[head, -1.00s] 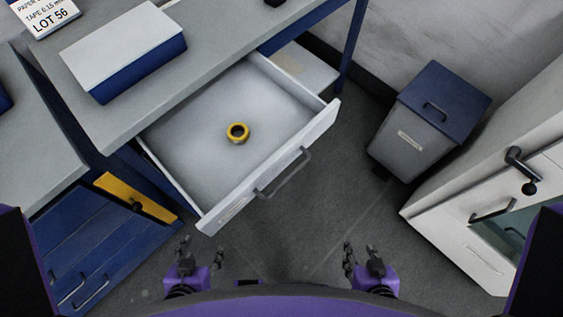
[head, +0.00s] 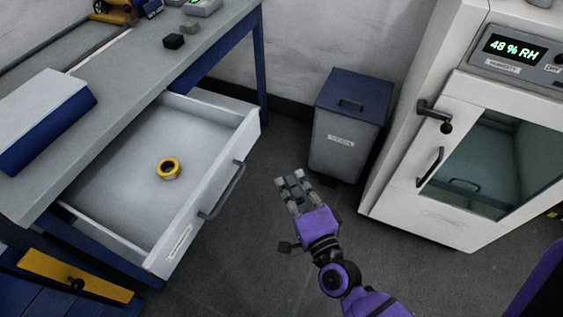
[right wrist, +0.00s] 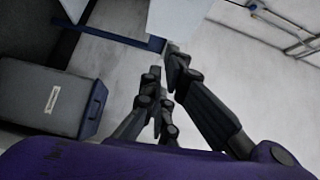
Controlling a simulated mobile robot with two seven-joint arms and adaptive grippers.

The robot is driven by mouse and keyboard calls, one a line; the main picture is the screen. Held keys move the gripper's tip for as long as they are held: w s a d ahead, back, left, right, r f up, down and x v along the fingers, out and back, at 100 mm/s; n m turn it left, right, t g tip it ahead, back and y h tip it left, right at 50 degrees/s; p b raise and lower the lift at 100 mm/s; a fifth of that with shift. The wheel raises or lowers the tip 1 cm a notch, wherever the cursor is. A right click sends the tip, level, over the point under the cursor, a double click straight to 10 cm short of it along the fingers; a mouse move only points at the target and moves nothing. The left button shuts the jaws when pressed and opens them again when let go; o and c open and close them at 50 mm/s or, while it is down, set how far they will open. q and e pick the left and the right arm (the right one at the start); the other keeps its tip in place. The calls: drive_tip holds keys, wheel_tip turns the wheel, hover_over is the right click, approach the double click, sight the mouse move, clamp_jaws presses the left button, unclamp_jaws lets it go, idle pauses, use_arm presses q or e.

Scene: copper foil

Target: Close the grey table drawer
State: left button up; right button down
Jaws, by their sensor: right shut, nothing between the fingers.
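The grey table drawer (head: 125,170) is pulled well out from under the grey worktop in the head view. Its front panel faces right and carries a dark bar handle (head: 224,193) and a white label. A yellow ring-shaped roll (head: 169,169) lies inside it. My right gripper (head: 292,181) is to the right of the drawer front, apart from the handle, with its fingers pointing away from me. It is shut and empty. Its dark fingers also show in the right wrist view (right wrist: 165,65). My left gripper is out of view.
A grey bin with a blue lid (head: 349,95) stands beyond my right gripper and also shows in the right wrist view (right wrist: 50,97). A white cabinet with a glass door (head: 500,165) stands at right. A blue-and-white box (head: 45,115) lies on the worktop.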

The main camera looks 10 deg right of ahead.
use_arm(q)
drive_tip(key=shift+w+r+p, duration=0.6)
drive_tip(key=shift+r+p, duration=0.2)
drive_tip(key=shift+p, duration=0.05)
use_arm(e)
drive_tip(key=w+a, duration=0.2)
drive_tip(key=w, duration=0.4)
drive_tip(key=w+a+m, duration=0.1)
drive_tip(key=w+a, duration=0.1)
drive_tip(key=w, duration=0.4)
drive_tip(key=shift+w+a+r, duration=0.15)
drive_tip(key=shift+w+a, duration=0.1)
drive_tip(key=shift+w, duration=0.15)
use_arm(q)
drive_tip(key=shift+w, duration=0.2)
use_arm(e)
drive_tip(key=shift+a, duration=0.1)
